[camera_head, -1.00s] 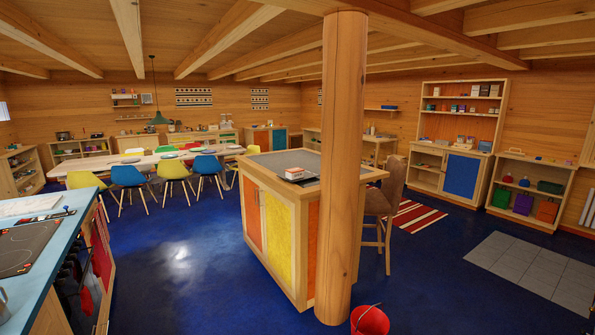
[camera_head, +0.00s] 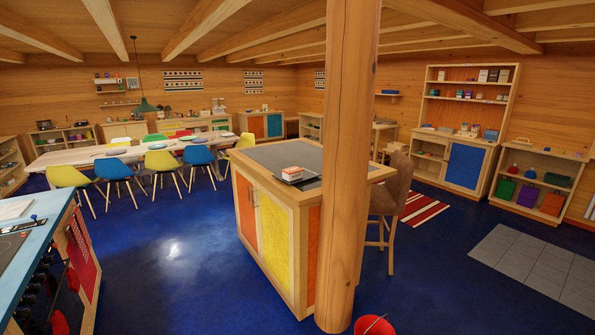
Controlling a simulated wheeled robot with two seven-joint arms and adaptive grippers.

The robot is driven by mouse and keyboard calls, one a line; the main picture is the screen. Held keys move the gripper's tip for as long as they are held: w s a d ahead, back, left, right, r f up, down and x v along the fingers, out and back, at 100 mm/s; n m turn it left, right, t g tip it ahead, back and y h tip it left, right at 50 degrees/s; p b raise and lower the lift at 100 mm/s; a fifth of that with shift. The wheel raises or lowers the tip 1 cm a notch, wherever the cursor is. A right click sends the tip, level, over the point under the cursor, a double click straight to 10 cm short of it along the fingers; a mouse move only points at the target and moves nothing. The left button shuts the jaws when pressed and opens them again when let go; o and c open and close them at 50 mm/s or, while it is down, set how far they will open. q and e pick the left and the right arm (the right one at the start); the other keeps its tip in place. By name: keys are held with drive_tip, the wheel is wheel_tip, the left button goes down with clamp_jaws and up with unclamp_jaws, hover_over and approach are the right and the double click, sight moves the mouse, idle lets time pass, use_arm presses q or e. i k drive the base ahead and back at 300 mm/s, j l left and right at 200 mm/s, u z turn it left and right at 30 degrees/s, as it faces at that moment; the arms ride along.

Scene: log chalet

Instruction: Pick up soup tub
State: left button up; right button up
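I cannot make out a soup tub for certain. A small white and orange item (camera_head: 292,173) sits on a dark tray (camera_head: 312,183) on top of the kitchen island (camera_head: 268,158); it is too small to identify. Neither of my grippers is in view.
A thick log post (camera_head: 347,200) stands at the island's near right corner, with a red bucket (camera_head: 374,325) at its foot. A blue-topped counter (camera_head: 40,235) is at the left. A long table (camera_head: 75,157) with several chairs stands behind. Blue floor between counter and island is clear.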

sight(293, 173)
drive_tip(key=i+j+z, duration=0.1)
drive_tip(key=i, duration=0.45)
drive_tip(key=i+j+z, duration=0.1)
drive_tip(key=i+j, duration=0.2)
drive_tip(key=i, duration=0.2)
drive_tip(key=i+j+z, duration=0.1)
drive_tip(key=i+j, duration=0.2)
drive_tip(key=i, duration=0.25)
